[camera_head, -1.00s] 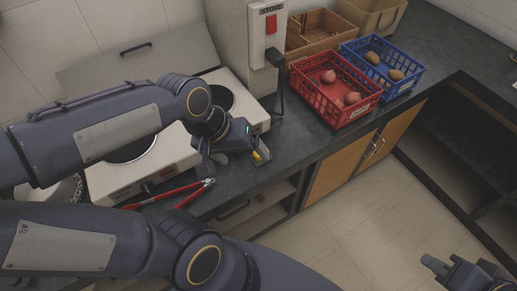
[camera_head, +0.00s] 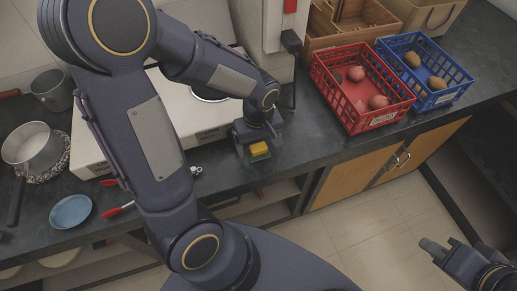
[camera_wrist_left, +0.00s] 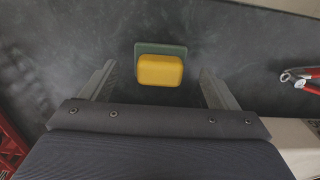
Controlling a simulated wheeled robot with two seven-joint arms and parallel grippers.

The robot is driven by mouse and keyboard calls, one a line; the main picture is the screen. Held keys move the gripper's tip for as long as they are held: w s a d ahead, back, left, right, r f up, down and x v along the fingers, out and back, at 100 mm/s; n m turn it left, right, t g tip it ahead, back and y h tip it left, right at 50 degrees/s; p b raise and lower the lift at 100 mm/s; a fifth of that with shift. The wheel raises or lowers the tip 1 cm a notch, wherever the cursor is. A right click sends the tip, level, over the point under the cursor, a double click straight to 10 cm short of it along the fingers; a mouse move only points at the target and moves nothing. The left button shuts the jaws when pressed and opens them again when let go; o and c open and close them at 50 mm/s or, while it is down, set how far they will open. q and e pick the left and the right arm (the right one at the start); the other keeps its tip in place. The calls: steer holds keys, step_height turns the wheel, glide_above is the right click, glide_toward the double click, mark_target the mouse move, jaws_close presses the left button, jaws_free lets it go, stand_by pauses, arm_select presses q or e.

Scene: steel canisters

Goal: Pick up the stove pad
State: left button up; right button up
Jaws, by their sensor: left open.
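The stove pad appears to be the yellow and green sponge-like block (camera_head: 259,149) on the dark counter near its front edge. In the left wrist view the pad (camera_wrist_left: 160,70) shows its yellow face with a green layer behind it. My left gripper (camera_head: 258,142) is right at the pad. Its two fingers are spread, one on each side of the pad, with gaps between, so it is open and empty. My right gripper (camera_head: 434,250) is low at the right, over the floor and away from the counter. I cannot make out its jaw gap.
The white stove (camera_head: 90,140) is left of the pad, partly behind my left arm. Red-handled pliers (camera_wrist_left: 300,80) lie nearby. A red crate (camera_head: 350,110) and a blue crate (camera_head: 440,95) stand to the right. A pot (camera_head: 30,145) and blue plate (camera_head: 70,211) are at left.

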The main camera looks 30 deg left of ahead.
arm_select(q)
steer(key=shift+f, duration=0.95)
steer(key=shift+c, duration=0.3)
steer(key=c, duration=1.1)
steer(key=shift+r, duration=0.1)
steer(key=shift+w+r, duration=0.1)
steer(key=shift+r, duration=0.3)
step_height(320, 180, up, 3)
steer(key=shift+f, duration=0.1)
steer(key=s+d+r, duration=0.1)
steer(key=s+r, duration=0.2)
steer(key=s, duration=0.1)
steer(key=s+d+r, duration=0.1)
steer(key=s+r, duration=0.2)
steer(key=s, duration=0.2)
steer(key=s+d+r+p, duration=0.1)
steer(key=s+r, duration=0.2)
steer(key=s, duration=0.1)
steer(key=shift+s+r, duration=0.15)
steer(key=shift+s, duration=0.25)
